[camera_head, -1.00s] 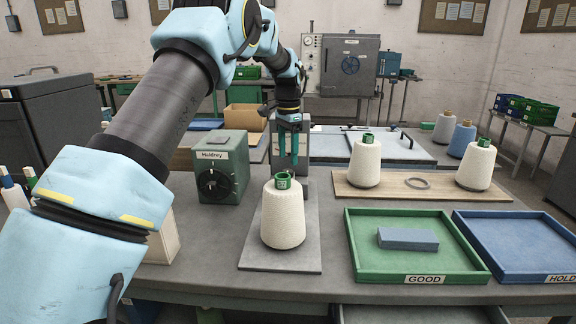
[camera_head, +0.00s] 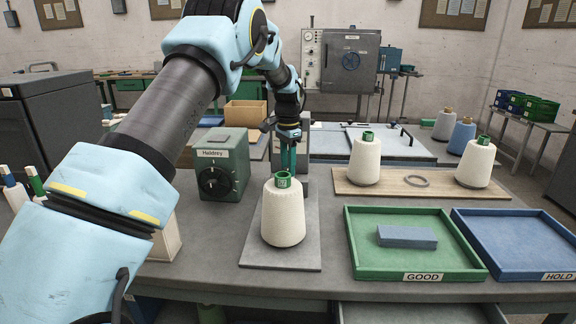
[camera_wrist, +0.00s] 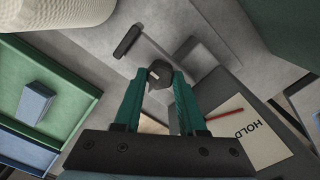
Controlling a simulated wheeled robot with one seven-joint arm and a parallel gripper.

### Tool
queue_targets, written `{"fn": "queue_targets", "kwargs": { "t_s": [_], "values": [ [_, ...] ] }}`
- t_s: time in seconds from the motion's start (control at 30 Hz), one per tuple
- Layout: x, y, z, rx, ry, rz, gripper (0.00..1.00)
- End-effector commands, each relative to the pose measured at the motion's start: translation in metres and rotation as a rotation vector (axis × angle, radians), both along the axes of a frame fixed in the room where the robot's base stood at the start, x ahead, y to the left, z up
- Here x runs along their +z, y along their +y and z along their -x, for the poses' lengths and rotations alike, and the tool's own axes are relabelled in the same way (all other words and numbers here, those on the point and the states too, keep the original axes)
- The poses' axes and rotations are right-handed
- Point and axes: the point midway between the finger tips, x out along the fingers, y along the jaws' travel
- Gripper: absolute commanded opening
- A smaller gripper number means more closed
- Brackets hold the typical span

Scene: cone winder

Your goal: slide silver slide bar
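My gripper (camera_head: 288,168) has two teal fingers pointing down, behind the white yarn cone (camera_head: 283,218) with a green top. In the wrist view, the fingers (camera_wrist: 160,82) stand apart with a dark grey round knob (camera_wrist: 160,73) showing between their tips. I cannot tell whether they touch it. A short black bar (camera_wrist: 127,41) lies on the light grey surface beyond the knob, beside a grey block (camera_wrist: 214,40). I cannot single out the silver slide bar with certainty; the fingers and cone hide part of the area in the head view.
A green box labelled Haldrey (camera_head: 221,165) stands left of my gripper. The green GOOD tray (camera_head: 415,272), blue HOLD tray (camera_head: 515,271) and a wooden board (camera_head: 430,191) with two cones lie to the right.

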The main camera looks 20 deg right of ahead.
Motion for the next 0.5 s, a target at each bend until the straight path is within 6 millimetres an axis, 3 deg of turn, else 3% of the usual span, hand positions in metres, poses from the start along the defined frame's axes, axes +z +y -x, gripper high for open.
{"fn": "queue_targets", "kwargs": {
  "t_s": [0.03,0.3,0.5],
  "values": [
    [0.0002,-0.0002,0.0001,0.0,0.0,0.0,0.31],
    [0.0003,-0.0002,0.0001,0.0,0.0,0.001,0.01],
    [0.0004,-0.0003,0.0001,0.0,0.0,0.001,0.0]
  ]
}}
